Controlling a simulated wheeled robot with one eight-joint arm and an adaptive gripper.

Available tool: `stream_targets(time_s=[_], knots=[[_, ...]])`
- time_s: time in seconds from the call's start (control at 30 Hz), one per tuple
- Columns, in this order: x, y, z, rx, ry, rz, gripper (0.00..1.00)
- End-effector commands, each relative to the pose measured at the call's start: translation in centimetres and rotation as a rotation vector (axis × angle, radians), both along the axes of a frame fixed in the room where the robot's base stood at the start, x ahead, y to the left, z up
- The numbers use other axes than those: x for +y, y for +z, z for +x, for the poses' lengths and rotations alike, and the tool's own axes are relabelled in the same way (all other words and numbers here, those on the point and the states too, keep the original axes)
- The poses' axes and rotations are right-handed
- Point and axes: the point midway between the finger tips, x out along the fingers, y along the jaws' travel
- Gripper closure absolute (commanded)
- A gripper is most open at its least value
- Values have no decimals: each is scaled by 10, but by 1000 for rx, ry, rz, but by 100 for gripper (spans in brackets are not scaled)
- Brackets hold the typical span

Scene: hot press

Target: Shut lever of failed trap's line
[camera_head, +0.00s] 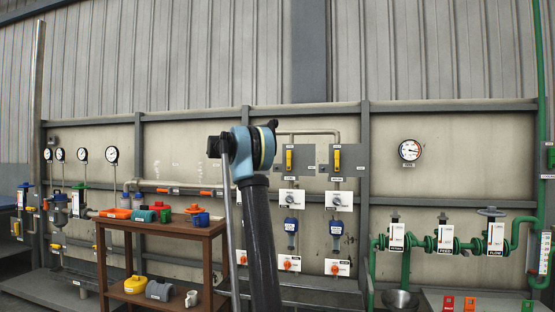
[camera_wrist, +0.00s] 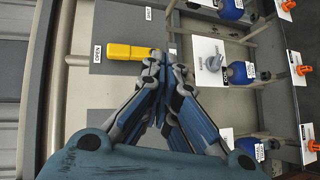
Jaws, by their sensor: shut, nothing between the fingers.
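My gripper (camera_wrist: 165,68) is shut and empty in the wrist view, where the wall appears turned on its side. An OPEN label (camera_wrist: 97,52) is by the lever's other end. In the head view two yellow levers, the left one (camera_head: 289,159) and the right one (camera_head: 336,161), stand upright on grey plates. Blue traps, one left (camera_head: 291,198) and one right (camera_head: 336,228), hang below. My arm hides part of the panel, and the fingers are not distinguishable there.
Grey knobs on white plates (camera_wrist: 211,58) and orange valve handles (camera_wrist: 303,70) lie further down the lines. A brown table (camera_head: 180,228) with coloured parts stands left of my arm. Green pipework with gauges (camera_head: 445,240) is at the right.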

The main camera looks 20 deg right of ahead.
Motion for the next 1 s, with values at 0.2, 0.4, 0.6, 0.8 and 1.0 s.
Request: stream_targets(time_s=[0.2,0.4,0.6,0.8,1.0], knots=[[3,21,65,-10,0,-148,100],[6,31,95,-15,-1,-230,100],[7,33,103,-18,-2,-254,100],[7,33,103,-18,-2,-254,100],[1,33,104,-17,-3,-253,100]])
